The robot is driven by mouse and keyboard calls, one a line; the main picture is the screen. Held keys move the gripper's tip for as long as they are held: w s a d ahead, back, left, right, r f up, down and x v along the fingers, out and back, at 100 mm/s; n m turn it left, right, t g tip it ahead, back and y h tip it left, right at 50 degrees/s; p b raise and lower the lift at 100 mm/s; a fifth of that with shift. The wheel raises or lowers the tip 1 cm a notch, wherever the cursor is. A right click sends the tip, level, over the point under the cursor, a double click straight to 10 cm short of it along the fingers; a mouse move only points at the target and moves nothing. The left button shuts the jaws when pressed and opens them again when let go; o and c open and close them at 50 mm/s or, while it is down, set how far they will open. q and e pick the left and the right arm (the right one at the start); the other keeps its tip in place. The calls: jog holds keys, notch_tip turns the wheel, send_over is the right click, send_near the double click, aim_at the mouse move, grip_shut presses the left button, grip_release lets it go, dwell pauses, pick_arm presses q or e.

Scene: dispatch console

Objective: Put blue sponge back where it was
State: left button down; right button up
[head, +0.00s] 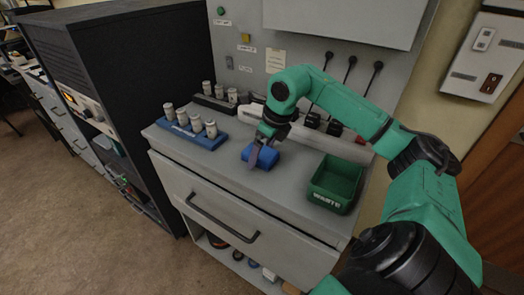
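The blue sponge (267,158) is on the grey console top, right of the blue rack, near the front edge. My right gripper (257,154) points down at its left end. A greyish-purple finger shows against that end and hides part of it. I cannot tell whether the fingers are shut on the sponge or only beside it, nor whether it is lifted slightly. My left gripper is not in view.
A blue rack (184,131) with several pale cylinders stands left, a dark rack (211,103) behind it. A green bin (337,184) marked "WASTE" stands right. Black cables with plugs (334,128) are at the back.

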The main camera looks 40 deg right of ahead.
jog(key=shift+r, duration=0.5)
jog(key=p+v, duration=0.1)
jog(key=v, duration=1)
jog(key=shift+s+p, duration=0.2)
jog(key=shift+p, duration=0.2)
